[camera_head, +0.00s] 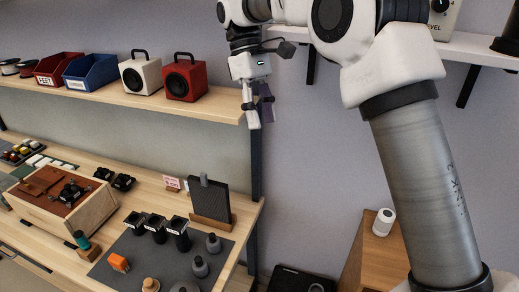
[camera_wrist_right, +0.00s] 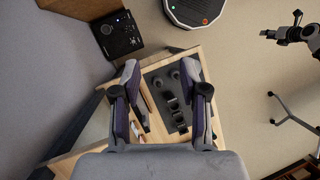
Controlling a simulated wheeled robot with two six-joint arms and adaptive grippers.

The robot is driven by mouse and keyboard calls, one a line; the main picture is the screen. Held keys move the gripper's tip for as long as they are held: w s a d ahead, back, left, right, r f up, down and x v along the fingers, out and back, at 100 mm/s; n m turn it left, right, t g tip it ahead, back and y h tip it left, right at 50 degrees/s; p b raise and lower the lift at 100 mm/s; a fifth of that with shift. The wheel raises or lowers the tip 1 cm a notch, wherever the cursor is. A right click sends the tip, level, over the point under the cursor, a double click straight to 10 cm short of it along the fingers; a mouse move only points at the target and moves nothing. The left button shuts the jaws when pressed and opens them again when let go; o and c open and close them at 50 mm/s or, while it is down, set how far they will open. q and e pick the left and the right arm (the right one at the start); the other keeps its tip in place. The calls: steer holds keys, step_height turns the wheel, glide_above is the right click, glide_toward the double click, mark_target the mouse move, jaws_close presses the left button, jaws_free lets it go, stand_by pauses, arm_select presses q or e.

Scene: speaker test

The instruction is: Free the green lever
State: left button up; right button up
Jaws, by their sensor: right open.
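I cannot make out a green lever for certain. A small teal-green cylinder (camera_head: 82,239) stands at the front of the bench, beside a wooden box (camera_head: 92,213) with a reddish-brown top. A black device (camera_head: 70,190) sits on that top. My right gripper (camera_head: 259,112) hangs in the air near the right end of the shelf, well above the bench. It is open and empty; its spread fingers also show in the right wrist view (camera_wrist_right: 160,68), with the bench far below. My left gripper is not in view.
A dark mat (camera_head: 135,245) on the bench holds black cups (camera_head: 157,228), grey weights (camera_head: 200,266) and an orange block (camera_head: 118,262). A dark panel (camera_head: 208,198) stands behind. The shelf (camera_head: 215,107) carries red (camera_head: 186,80) and white (camera_head: 141,75) speakers and bins.

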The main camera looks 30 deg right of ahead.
step_height(320, 180, down, 8)
steer(key=g, duration=0.1)
steer(key=shift+a+r+b, duration=0.15)
steer(key=shift+a+b, duration=0.05)
steer(key=shift+b, duration=0.25)
steer(key=s+a+f+g+b, duration=0.1)
steer(key=s+f+g+b, duration=0.35)
steer(key=f, duration=1.05)
steer(key=s+a+f+g+b, duration=0.15)
steer(key=s+f, duration=0.55)
steer(key=f, duration=0.8)
steer(key=s+a+f+m+t+b, duration=0.2)
steer(key=s+f+t+b, duration=0.2)
steer(key=s+f, duration=1.8)
steer(key=w+m+t, duration=0.3)
steer(key=w+t, duration=0.3)
steer(key=t, duration=0.1)
steer(key=shift+w+d+t+p, duration=0.15)
steer(key=shift+t+p, duration=0.2)
steer(key=shift+t, duration=0.05)
